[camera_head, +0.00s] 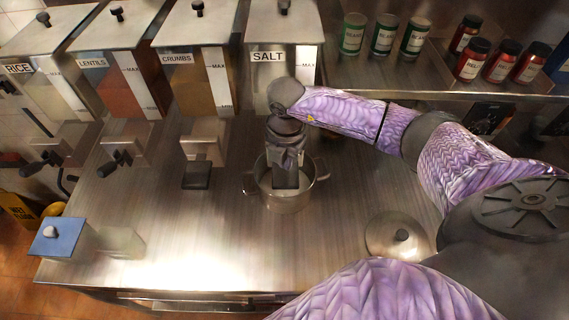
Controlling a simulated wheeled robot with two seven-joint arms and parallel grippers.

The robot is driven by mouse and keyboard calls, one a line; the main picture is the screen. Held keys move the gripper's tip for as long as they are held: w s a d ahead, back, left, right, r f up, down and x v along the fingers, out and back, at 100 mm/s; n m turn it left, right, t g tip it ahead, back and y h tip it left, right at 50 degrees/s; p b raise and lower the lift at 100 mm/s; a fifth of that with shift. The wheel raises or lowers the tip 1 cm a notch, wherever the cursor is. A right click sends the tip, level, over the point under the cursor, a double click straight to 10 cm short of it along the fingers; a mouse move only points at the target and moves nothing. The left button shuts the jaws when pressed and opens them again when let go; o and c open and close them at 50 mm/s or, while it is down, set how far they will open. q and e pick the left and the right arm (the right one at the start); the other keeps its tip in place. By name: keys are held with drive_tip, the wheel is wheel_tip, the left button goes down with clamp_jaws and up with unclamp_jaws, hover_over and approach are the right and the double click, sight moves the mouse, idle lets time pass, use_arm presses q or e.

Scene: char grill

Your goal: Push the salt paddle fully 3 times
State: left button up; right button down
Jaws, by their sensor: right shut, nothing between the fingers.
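The salt dispenser (283,55) stands at the back centre, with a SALT label and a dark knob on its lid. Its lower part and paddle are hidden behind my right arm and gripper. My right gripper (287,183) points down in front of the dispenser, shut and empty. Its fingers overlap the mouth of a metal pot (286,201) standing below the dispenser; I cannot tell how deep they reach. My left gripper is not in view.
Rice (43,68), lentils (104,62) and crumbs (186,52) dispensers stand left of the salt. A metal lid (397,236) lies right of the pot. A blue-lidded container (62,238) is at front left. Spice jars (384,35) fill the shelf. The front-centre counter (190,240) is clear.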

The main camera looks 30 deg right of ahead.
wheel_tip(320, 180, up, 5)
drive_tip(key=p, duration=0.4)
idle(0.4)
